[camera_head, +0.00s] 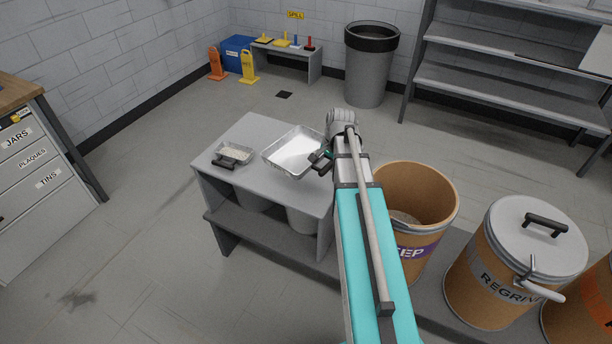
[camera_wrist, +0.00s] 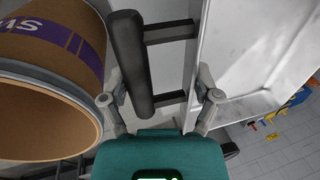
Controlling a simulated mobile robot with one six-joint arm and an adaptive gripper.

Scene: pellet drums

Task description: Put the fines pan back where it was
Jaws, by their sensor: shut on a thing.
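A bright, shallow metal pan (camera_head: 294,150), which looks like the fines pan, is over the back right of the low grey bench (camera_head: 262,126). My gripper (camera_head: 322,160) is at its right side, shut on its handle. In the wrist view the black bar handle (camera_wrist: 128,60) lies between my fingers (camera_wrist: 160,97), with two brackets joining it to the pan wall (camera_wrist: 215,50). The pan looks empty where I see inside. I cannot tell whether its base touches the bench. My arm hides its right end.
A smaller tray (camera_head: 236,151) of pale pellets with a black handle sits on the bench's left. An open brown drum (camera_head: 432,190) stands right of my arm, beside a lidded drum (camera_head: 500,275). Shelves (camera_head: 510,85) and a grey bin (camera_head: 369,75) stand behind. Left floor is clear.

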